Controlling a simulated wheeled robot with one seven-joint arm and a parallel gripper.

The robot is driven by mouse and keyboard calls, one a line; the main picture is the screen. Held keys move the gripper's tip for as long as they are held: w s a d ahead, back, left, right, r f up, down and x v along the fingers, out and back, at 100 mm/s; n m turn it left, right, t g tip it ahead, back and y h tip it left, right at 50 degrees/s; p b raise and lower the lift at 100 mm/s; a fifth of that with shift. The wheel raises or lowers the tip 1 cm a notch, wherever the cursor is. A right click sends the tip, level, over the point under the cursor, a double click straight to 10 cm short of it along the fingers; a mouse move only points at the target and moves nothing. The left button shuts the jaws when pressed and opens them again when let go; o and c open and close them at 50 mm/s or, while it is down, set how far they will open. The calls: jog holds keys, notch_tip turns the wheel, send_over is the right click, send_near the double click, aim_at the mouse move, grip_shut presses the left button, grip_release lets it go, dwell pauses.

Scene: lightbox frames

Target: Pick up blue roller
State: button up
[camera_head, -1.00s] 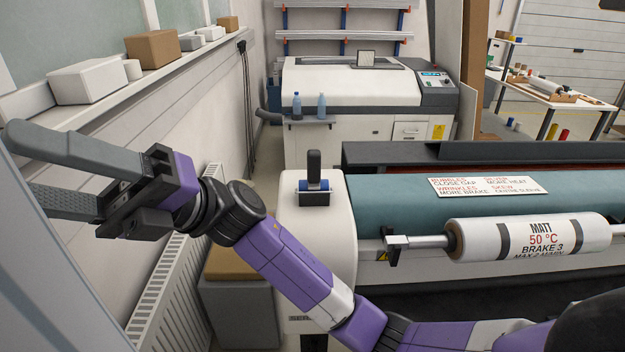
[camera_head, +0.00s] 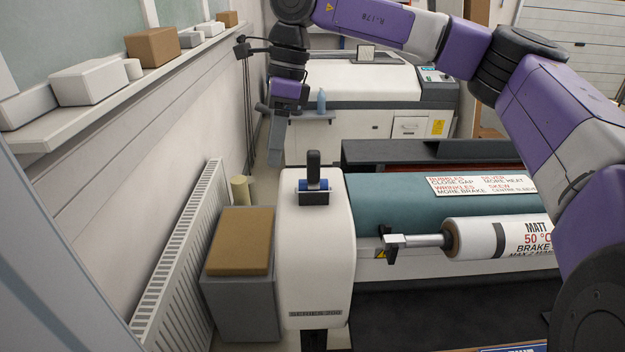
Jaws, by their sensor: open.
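The blue roller (camera_head: 305,185) lies on the white end housing (camera_head: 318,245) of the laminating machine, its dark handle standing upright. My gripper (camera_head: 275,150) hangs pointing down, above and a little left of the roller, apart from it. One grey finger shows clearly; the other is mostly hidden behind it. The gripper is open and holds nothing that I can see.
A large teal roller (camera_head: 400,205) with a printed sign (camera_head: 484,186) and a white film roll (camera_head: 500,238) lie to the right. A brown box (camera_head: 240,240) on a grey cabinet stands left of the housing. A blue bottle (camera_head: 321,101) stands behind.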

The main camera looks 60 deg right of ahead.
aim_at(313, 152)
jog(key=s+d+r+h, duration=0.1)
jog(key=d, duration=0.1)
jog(key=s+d, duration=0.1)
jog(key=d, duration=0.2)
jog(key=s+d+r+m+g+h, duration=0.1)
jog(key=d, duration=0.2)
jog(key=shift+s+r+h, duration=0.3)
jog(key=shift+s, duration=0.1)
jog(key=shift+s+d+f, duration=0.15)
jog(key=shift+f, duration=0.1)
notch_tip(313, 152, down, 7)
jog(key=b, duration=0.4)
jog(key=shift+b, duration=0.4)
grip_shut()
